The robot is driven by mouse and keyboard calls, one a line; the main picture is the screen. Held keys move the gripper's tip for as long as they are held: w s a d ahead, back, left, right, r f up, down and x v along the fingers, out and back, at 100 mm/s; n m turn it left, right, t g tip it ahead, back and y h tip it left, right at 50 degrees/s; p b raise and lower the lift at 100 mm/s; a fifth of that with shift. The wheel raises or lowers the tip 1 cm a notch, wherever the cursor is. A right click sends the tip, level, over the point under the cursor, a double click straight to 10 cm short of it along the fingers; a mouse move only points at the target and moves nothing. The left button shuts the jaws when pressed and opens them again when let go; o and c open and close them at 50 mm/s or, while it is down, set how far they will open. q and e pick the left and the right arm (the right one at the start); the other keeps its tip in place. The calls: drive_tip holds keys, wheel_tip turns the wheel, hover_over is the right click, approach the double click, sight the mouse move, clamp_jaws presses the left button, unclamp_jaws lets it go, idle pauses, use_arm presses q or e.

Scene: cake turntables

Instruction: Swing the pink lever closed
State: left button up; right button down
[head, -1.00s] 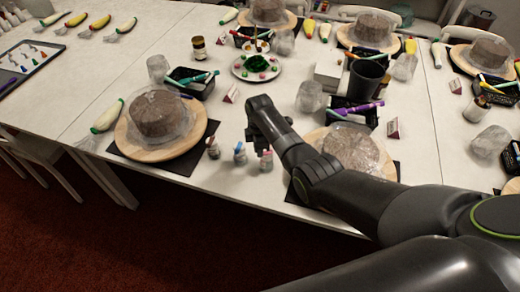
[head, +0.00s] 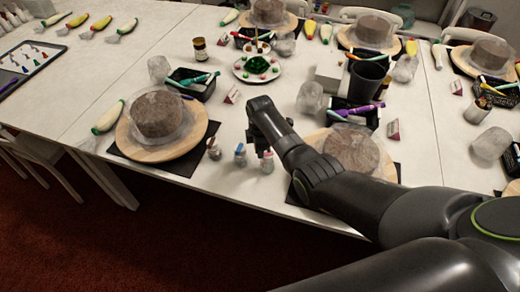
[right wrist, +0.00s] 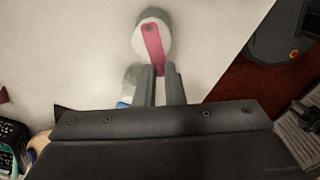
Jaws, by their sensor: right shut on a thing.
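The pink lever (right wrist: 154,47) sits on top of a small white round container in the right wrist view. The same container (head: 267,166) shows near the table's front edge in the head view. My right gripper (right wrist: 162,72) is shut on the free end of the pink lever, with one finger on each side. In the head view my right gripper (head: 259,149) is at the container's top and partly hides it. A second small container with a blue lever (head: 240,150) stands just to its left. My left gripper is not in view.
Another small container (head: 214,150) stands further left. A cake on a wooden turntable (head: 131,141) is to the left, and another cake (head: 352,148) is partly behind my right arm. A black basket (head: 199,88) stands behind. The table's front edge is close.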

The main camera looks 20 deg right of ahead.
drive_tip(key=c, duration=1.5)
unclamp_jaws()
drive_tip(key=shift+r, duration=0.1)
wheel_tip(320, 180, up, 17)
drive_tip(key=shift+r, duration=0.15)
drive_tip(key=shift+s, duration=0.1)
